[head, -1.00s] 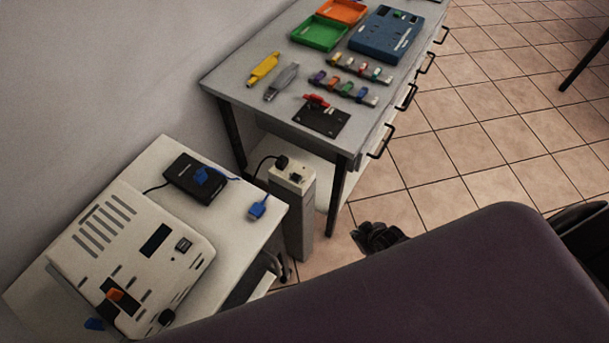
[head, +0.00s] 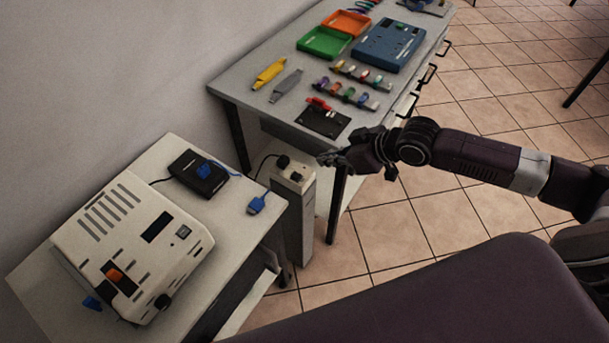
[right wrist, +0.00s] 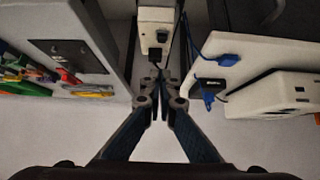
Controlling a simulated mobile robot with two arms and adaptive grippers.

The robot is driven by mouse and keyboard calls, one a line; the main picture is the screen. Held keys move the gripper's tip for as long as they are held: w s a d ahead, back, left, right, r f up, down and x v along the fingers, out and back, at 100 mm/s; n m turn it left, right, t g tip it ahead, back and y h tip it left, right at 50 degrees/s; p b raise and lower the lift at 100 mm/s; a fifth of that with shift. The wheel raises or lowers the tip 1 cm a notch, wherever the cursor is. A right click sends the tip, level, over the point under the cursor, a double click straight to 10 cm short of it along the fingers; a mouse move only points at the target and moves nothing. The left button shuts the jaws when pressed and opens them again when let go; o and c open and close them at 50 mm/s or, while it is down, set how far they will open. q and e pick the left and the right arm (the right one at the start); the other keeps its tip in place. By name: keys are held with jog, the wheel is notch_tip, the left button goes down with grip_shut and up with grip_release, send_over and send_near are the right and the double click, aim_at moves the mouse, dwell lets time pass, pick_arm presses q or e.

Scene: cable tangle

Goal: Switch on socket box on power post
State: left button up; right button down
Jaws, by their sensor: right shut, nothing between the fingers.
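The pale power post (head: 294,215) stands upright on the floor between the side table and the workbench. Its socket box (head: 292,179) is on top, with a black plug (head: 282,162) in it and a small dark switch (head: 296,176). The socket box also shows at the top of the right wrist view (right wrist: 148,33). My right gripper (head: 323,157) is shut and empty, just to the right of the box and near its top. In the right wrist view its fingertips (right wrist: 160,76) point toward the plug end. I cannot tell the switch's position. My left gripper is not in view.
The workbench (head: 285,122) stands close on the right, its front leg (head: 337,207) near my gripper. The side table (head: 165,150) is on the left, with a white device (head: 130,245), a black adapter (head: 198,172) and a blue connector (head: 256,205). Tiled floor lies open at right.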

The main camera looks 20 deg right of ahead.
jog(key=shift+s+r, duration=0.1)
dwell(0.3)
jog(key=p, duration=0.1)
send_over(295, 174)
jog(key=s+d, duration=0.2)
jog(key=s, duration=0.1)
jog(key=f, duration=0.6)
jog(key=shift+w+f, duration=0.25)
jog(key=f, duration=0.1)
jog(key=f+p, duration=0.1)
jog(key=f, duration=0.1)
jog(key=shift+w+a+f, duration=0.15)
jog(key=shift+w, duration=0.05)
jog(key=shift+f, duration=0.65)
